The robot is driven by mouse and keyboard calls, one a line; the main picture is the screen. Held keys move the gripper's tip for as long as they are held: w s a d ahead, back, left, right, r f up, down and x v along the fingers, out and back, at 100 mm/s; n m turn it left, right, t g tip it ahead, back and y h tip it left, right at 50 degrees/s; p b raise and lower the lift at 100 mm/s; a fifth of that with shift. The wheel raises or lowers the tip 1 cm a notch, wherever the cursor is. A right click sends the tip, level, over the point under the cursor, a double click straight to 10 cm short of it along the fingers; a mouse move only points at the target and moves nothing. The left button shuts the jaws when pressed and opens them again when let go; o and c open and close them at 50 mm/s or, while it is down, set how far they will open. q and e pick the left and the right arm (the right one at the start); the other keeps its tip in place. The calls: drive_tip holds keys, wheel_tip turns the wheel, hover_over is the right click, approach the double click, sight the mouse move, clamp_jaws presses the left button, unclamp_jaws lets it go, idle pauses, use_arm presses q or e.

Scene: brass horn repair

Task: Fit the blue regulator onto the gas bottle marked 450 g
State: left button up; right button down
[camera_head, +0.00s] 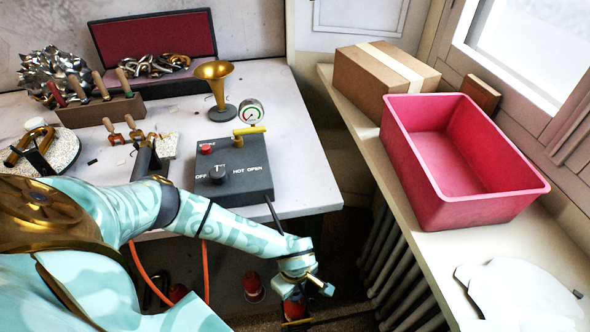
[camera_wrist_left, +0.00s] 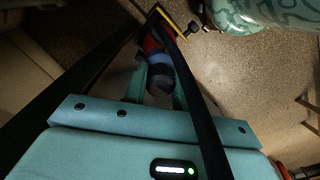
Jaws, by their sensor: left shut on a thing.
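My left gripper (camera_head: 293,291) reaches down past the front edge of the bench. In the left wrist view its fingers (camera_wrist_left: 160,88) are shut on the dark-ended blue regulator (camera_wrist_left: 159,62). A red gas bottle (camera_head: 295,309) shows just beyond the fingers, also in the left wrist view (camera_wrist_left: 152,42), in line with the regulator. I cannot tell whether the two touch. Another red bottle (camera_head: 253,286) stands low to the left, and a third red one (camera_head: 178,292) is partly hidden by my arm. No weight mark is readable. My right gripper is not in view.
The bench holds a grey control box (camera_head: 233,172) with a yellow lever, a brass horn bell (camera_head: 214,80) and a gauge (camera_head: 251,111). An orange hose (camera_head: 206,270) hangs below. A radiator (camera_head: 392,275) and a sill with a pink bin (camera_head: 450,160) stand at right.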

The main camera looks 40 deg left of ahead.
use_arm(q)
drive_tip(key=o, duration=1.4)
wheel_tip(320, 180, up, 7)
drive_tip(key=p, duration=0.6)
drive_tip(key=shift+r+p, duration=0.1)
drive_tip(key=shift+p, duration=0.2)
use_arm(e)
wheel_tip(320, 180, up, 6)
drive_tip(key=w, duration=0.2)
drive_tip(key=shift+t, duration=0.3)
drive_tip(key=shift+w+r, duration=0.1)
